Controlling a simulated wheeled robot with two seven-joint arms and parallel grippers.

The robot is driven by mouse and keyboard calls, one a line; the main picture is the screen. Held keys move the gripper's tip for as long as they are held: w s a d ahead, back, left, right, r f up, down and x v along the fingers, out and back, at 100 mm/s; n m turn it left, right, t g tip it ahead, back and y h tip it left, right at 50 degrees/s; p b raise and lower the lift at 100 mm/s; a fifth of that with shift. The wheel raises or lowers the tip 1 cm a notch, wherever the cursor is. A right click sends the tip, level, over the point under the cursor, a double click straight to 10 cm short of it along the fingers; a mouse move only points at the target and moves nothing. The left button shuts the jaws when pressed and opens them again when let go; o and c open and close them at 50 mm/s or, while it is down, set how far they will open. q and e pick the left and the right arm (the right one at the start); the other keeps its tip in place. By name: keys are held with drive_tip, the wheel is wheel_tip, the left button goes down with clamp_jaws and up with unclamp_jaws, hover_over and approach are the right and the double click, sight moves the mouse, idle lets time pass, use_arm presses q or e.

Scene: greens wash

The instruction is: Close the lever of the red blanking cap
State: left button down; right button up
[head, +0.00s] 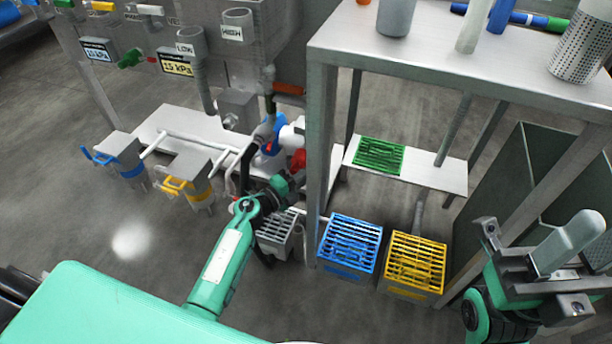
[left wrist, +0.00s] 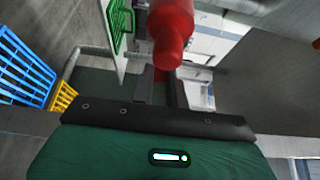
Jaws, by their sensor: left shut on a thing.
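The red blanking cap (head: 299,160) sits low on the pipework beside the table leg, largely hidden by my left arm. In the left wrist view its red, rounded lever (left wrist: 170,38) points toward my fingers. My left gripper (head: 291,181) has reached it; in the left wrist view its two dark fingers (left wrist: 162,82) are close together at the lever's end and shut on it. The exact contact is hard to see. My right gripper (head: 535,262) is at the far right with a pale rounded piece at it, away from the cap; its jaw opening is unclear.
A steel table (head: 455,72) stands right of the cap, its leg close to my left gripper. Blue (head: 350,246), yellow (head: 415,262) and green (head: 379,155) crates are near it. Blue-handled (head: 124,160) and yellow-handled (head: 190,180) units stand left. Open floor lies at left.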

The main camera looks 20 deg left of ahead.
use_arm(q)
drive_tip(key=shift+w+a+m+g+h, duration=0.1)
drive_tip(key=shift+a+m+g+h, duration=0.65)
drive_tip(key=shift+h, duration=0.25)
drive_tip(key=shift+a, duration=0.1)
drive_tip(key=c, duration=1.4)
unclamp_jaws()
drive_tip(key=shift+a, duration=0.1)
